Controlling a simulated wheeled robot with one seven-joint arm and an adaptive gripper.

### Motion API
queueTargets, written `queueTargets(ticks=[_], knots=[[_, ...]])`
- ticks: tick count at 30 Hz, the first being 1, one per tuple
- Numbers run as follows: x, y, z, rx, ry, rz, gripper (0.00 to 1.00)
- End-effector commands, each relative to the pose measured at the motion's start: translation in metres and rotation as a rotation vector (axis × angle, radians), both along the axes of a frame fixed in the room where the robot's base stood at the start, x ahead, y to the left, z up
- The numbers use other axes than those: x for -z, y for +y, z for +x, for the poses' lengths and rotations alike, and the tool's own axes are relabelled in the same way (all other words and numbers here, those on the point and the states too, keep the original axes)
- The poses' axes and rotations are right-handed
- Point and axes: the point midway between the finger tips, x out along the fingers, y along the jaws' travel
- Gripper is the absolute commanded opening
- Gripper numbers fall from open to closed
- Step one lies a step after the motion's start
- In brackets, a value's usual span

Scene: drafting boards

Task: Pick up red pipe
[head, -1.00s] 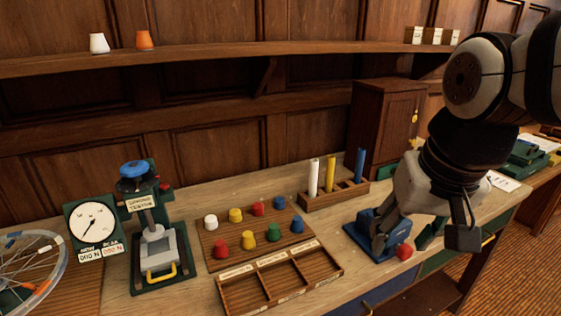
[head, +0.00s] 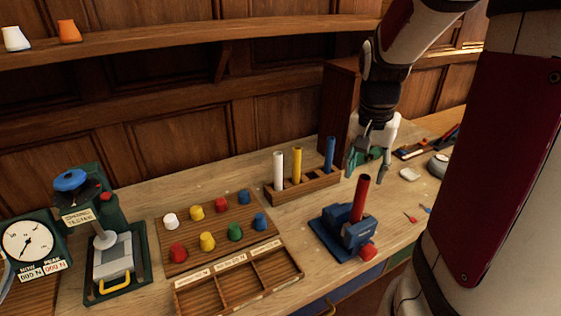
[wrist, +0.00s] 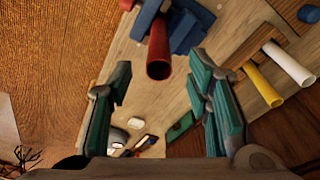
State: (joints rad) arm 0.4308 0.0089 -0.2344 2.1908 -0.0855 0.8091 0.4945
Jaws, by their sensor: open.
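The red pipe (head: 360,197) stands upright, slightly tilted in the picture, in a blue vise (head: 345,232) on the bench. My gripper (head: 368,172) is open and empty, just above and behind the pipe's top in the head view. In the wrist view the red pipe (wrist: 158,52) shows its round open end between the two green-padded fingertips (wrist: 160,78) and slightly beyond them. The fingers do not touch it. The blue vise (wrist: 185,28) shows behind the pipe in the wrist view.
A wooden rack (head: 302,188) holding white, yellow and blue pipes stands left of the vise. A board with coloured knobs (head: 190,240) and a compartment tray (head: 240,283) lie further left, beside a spring tester (head: 105,250). Small tools lie on the bench to the right.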

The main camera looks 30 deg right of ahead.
Motion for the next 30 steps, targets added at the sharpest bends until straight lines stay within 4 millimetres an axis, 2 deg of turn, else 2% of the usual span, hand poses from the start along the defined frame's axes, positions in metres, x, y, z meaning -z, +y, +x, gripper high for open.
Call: queueTargets(ticks=[3, 11, 21, 30], knots=[[0.020, -0.002, 0.001, 0.001, 0.003, 0.002, 0.46], [0.037, -0.005, 0.002, 0.000, 0.000, 0.001, 0.46], [0.079, -0.011, 0.005, 0.000, 0.002, -0.001, 0.46], [0.085, -0.012, 0.006, -0.001, -0.001, -0.003, 0.46]])
